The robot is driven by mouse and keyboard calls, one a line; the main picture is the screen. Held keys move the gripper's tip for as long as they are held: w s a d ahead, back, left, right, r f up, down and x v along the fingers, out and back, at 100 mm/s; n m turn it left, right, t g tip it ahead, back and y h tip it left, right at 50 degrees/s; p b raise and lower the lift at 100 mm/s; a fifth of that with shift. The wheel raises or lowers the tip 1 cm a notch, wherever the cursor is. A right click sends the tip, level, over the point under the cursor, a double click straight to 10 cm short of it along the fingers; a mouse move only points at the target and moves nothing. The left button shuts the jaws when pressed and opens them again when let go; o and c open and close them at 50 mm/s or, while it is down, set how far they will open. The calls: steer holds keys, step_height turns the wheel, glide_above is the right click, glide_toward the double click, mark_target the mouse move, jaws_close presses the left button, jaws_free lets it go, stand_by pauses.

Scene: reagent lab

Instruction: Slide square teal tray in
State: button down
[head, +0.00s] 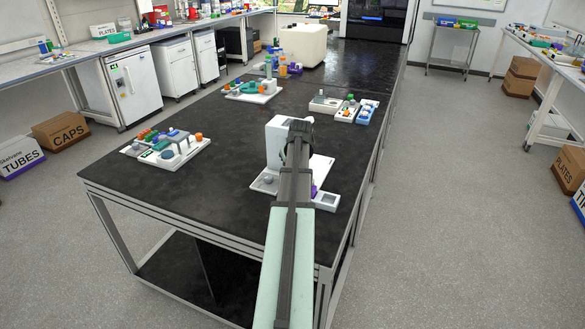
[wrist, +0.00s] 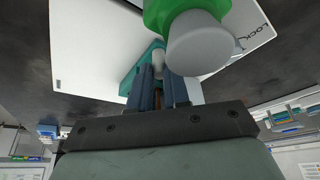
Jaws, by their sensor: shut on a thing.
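The teal tray (wrist: 129,83) shows only in part in the wrist view, as a teal piece against a white device (wrist: 95,45). A small pale post (wrist: 157,60) stands by it. My gripper (wrist: 162,78) has its blue-grey fingers shut at the teal piece; the grip point is partly hidden. A green collar with a large pale knob (wrist: 200,42) sits on the device close in front of the fingers, beside the printed word LOCK. In the head view the white device (head: 276,141) stands on the black bench, and my arm hides the fingers and the tray.
A white base with a grey knob (head: 268,179) lies at the device's foot, and a small grey-topped block (head: 327,201) is to the right. A rack set (head: 167,148) is on the left, others farther back (head: 345,108). The bench front left (head: 190,195) is clear.

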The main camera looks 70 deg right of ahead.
steer(key=c, duration=1.4)
jaws_free()
steer(key=shift+w+d, duration=0.25)
steer(key=shift+w, duration=0.2)
steer(key=o, duration=0.3)
steer(key=shift+s+a, duration=0.15)
steer(key=v, duration=1.4)
steer(key=shift+f, duration=0.15)
